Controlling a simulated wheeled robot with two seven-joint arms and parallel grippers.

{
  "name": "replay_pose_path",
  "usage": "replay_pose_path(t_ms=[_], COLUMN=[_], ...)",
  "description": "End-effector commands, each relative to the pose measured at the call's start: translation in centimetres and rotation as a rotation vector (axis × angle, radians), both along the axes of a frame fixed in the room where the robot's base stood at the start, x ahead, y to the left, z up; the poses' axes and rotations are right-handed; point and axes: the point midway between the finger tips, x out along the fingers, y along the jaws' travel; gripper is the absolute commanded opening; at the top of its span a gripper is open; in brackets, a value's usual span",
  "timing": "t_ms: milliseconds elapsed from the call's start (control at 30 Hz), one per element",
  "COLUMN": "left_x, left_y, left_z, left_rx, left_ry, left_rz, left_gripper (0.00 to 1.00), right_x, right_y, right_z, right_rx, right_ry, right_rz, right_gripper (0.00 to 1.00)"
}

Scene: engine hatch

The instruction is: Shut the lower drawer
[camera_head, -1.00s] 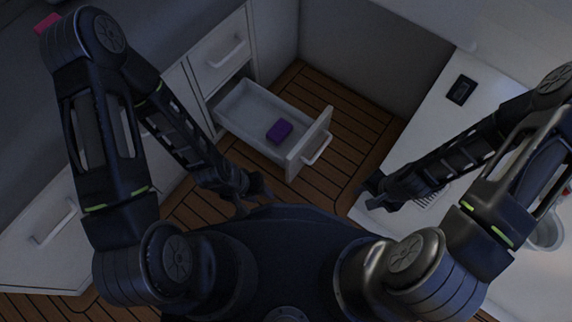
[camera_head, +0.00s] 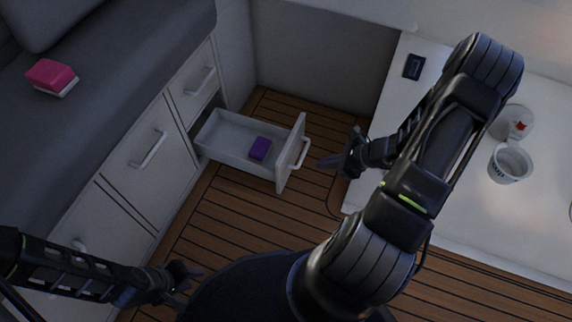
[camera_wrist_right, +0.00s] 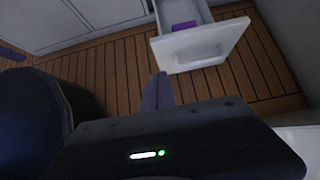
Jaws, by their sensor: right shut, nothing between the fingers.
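The lower drawer (camera_head: 232,153) is pulled out from the white cabinet, with a purple block (camera_head: 260,149) lying inside. Its front panel (camera_head: 291,155) has a light bar handle (camera_head: 302,153). The drawer front also shows at the top of the right wrist view (camera_wrist_right: 200,46). My right gripper (camera_head: 328,163) is shut and empty, a little to the right of the handle and apart from it. Its closed fingers (camera_wrist_right: 158,90) point toward the drawer front in the wrist view. My left gripper (camera_head: 190,279) is at the lower left, away from the drawer, with its fingers spread and empty.
The closed upper drawer (camera_head: 194,82) is above the open one. A cabinet door (camera_head: 140,150) is to its left. The wooden floor (camera_head: 240,215) is clear.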

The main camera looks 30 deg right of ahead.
Motion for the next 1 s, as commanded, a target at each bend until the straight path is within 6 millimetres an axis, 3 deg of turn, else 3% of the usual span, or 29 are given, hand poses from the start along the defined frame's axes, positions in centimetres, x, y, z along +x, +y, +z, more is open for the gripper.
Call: replay_pose_path(t_ms=[367,800,1000], left_x=[0.1,0.8,0.9], left_y=[0.1,0.1,0.1], left_z=[-1.0,-4.8,-5.6], left_rx=[0.002,0.005,0.007], left_ry=[-0.003,-0.019,-0.024], left_rz=[0.003,0.013,0.014], left_gripper=[0.36,0.36,0.36], right_x=[1.1,5.9,8.3], right_y=[0.8,4.3,5.8], right_z=[-1.6,-7.7,-7.3], right_rx=[0.001,0.001,-0.002], right_ry=[0.0,0.001,0.0], right_rz=[0.004,0.004,0.006], right_gripper=[0.0,0.0,0.0])
